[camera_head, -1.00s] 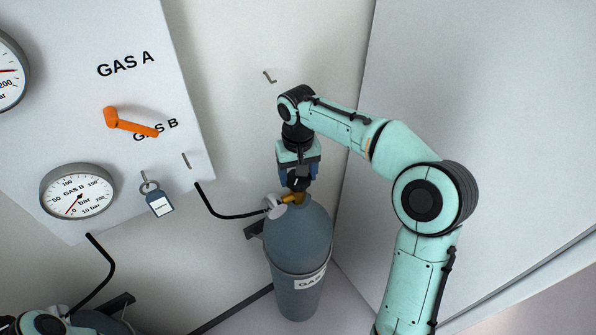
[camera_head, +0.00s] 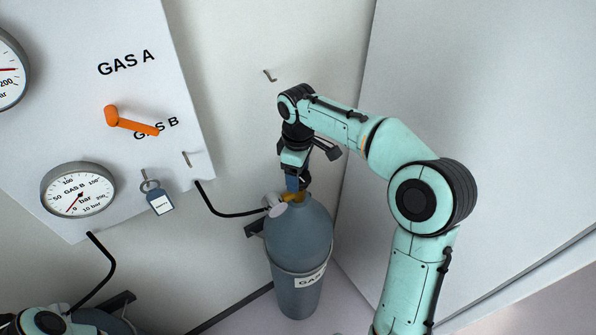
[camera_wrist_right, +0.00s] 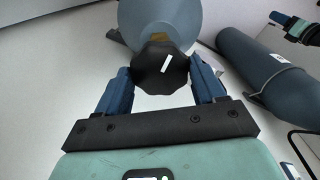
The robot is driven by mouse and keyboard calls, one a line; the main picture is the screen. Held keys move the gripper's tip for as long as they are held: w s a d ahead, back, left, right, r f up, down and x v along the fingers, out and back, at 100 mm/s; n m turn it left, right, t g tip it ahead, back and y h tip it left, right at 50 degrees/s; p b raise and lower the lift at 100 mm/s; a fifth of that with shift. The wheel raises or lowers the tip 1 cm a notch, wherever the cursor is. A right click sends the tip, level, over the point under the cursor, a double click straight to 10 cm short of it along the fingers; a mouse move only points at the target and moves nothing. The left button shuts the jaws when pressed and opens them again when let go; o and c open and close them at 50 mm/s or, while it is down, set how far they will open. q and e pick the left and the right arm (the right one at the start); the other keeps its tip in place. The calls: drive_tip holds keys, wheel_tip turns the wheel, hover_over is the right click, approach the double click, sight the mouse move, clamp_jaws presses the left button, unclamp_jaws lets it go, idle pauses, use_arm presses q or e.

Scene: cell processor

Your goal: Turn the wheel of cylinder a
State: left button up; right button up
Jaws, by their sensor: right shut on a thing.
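A grey gas cylinder (camera_head: 296,262) with a white "GAS" label stands upright by the wall in the head view; the end of its label is hard to read. Its black wheel (camera_wrist_right: 160,68), with a white mark, sits on a brass valve (camera_head: 290,198). My right gripper (camera_head: 298,185) is on top of the valve, pointing down. In the right wrist view its two blue fingers (camera_wrist_right: 160,82) are on either side of the wheel and shut on it. My left gripper is not seen clearly; part of my left arm shows at the bottom left of the head view.
A wall panel carries an orange lever (camera_head: 130,121), a GAS B gauge (camera_head: 78,190) and a hanging tag (camera_head: 160,202). A black hose (camera_head: 228,214) runs to the valve. A second cylinder (camera_wrist_right: 262,72) shows in the wrist view. A plain wall is close on the right.

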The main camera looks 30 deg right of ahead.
drive_tip(key=n, duration=0.4)
drive_tip(key=shift+n, duration=0.3)
drive_tip(key=n, duration=0.4)
drive_tip(key=shift+n, duration=0.3)
drive_tip(key=n, duration=0.4)
drive_tip(key=shift+n, duration=2.1)
drive_tip(key=o, duration=1)
drive_tip(key=shift+o, duration=0.2)
wheel_tip(320, 180, up, 14)
drive_tip(key=shift+f, duration=0.25)
